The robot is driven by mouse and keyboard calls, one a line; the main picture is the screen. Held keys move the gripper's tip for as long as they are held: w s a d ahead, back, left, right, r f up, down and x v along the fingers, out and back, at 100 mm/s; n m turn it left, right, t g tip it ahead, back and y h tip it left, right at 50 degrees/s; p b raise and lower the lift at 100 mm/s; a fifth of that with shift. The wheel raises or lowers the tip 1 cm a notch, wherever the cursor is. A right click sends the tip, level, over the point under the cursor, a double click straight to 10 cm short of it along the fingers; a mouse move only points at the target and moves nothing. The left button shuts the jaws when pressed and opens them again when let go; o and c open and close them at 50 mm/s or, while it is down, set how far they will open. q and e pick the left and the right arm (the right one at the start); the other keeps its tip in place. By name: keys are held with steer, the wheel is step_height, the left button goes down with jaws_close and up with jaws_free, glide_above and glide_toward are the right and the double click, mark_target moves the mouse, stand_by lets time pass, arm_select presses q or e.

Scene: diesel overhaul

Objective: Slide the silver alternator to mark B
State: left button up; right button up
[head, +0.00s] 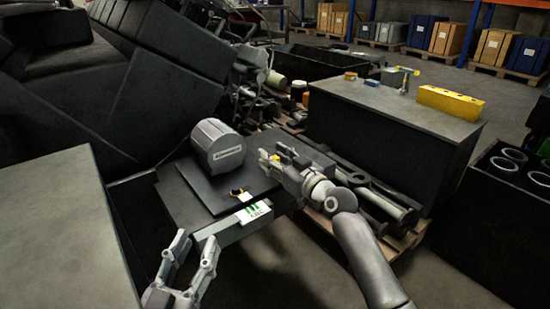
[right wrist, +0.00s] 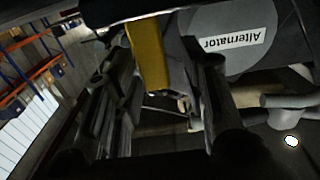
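The silver alternator (head: 217,146) is a grey cylinder with a white label, resting on a dark plate (head: 225,188). The right wrist view shows its "Alternator" label (right wrist: 235,38) beyond the fingers. A white card with green marks and small letters (head: 253,212) is at the plate's front edge. I cannot single out mark B.
A small black and yellow item (head: 240,194) lies near the card. A dark bench (head: 400,108) with a yellow block (head: 450,102) stands at the right. Engine parts on a pallet (head: 385,207) lie beyond my right gripper. A yellow strip (right wrist: 150,55) shows between the wrist-view fingers.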

steer(key=v, duration=1.2)
stand_by(0.4)
